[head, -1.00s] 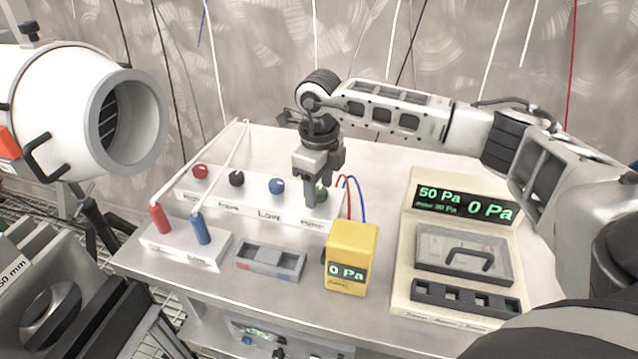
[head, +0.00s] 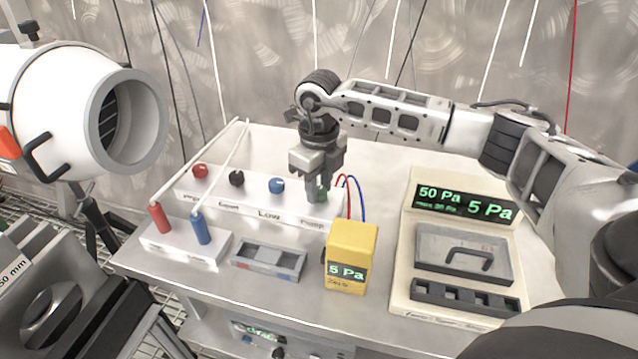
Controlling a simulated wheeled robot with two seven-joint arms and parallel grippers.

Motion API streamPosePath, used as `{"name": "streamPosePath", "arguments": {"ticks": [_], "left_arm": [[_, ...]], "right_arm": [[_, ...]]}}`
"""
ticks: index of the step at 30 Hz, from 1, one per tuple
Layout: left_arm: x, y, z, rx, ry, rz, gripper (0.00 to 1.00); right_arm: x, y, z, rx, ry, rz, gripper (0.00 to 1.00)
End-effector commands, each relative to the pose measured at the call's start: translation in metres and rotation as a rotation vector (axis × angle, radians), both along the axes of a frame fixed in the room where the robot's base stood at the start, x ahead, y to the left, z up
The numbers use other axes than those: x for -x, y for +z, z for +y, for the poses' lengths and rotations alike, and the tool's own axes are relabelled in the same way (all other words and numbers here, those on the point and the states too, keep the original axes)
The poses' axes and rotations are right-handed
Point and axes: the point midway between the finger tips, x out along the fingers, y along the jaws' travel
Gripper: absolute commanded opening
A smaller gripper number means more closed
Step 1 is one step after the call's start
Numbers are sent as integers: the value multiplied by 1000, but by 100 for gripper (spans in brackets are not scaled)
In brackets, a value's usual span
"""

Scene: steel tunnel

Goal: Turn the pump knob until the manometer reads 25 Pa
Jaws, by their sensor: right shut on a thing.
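The pump knob (head: 322,195) is green and sits at the right end of a white knob block (head: 262,209). My right gripper (head: 318,190) comes down from above and is shut on it, hiding much of it. The yellow manometer (head: 351,245) stands in front of the block and reads 5 Pa. Red and blue tubes rise behind it. The cream display unit (head: 466,202) on the right shows 50 Pa and 5 Pa, with small text below the 50. My left gripper is not in view.
Red (head: 200,171), black (head: 236,178) and blue (head: 277,186) knobs share the block. A white block with red and blue plugs (head: 184,246) and a grey tray (head: 268,260) lie at the table's front left. A white cylinder (head: 85,110) stands left of the table.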

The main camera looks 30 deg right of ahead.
Motion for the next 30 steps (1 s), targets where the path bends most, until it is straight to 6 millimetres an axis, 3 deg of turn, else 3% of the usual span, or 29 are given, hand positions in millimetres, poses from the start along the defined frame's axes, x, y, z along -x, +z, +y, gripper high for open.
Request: {"name": "streamPosePath", "arguments": {"ticks": [18, 30], "left_arm": [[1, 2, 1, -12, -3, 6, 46], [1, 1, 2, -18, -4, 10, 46]], "right_arm": [[0, 1, 0, -1, -513, 0, 8], [0, 1, 0, -1, -663, 0, 8]]}}
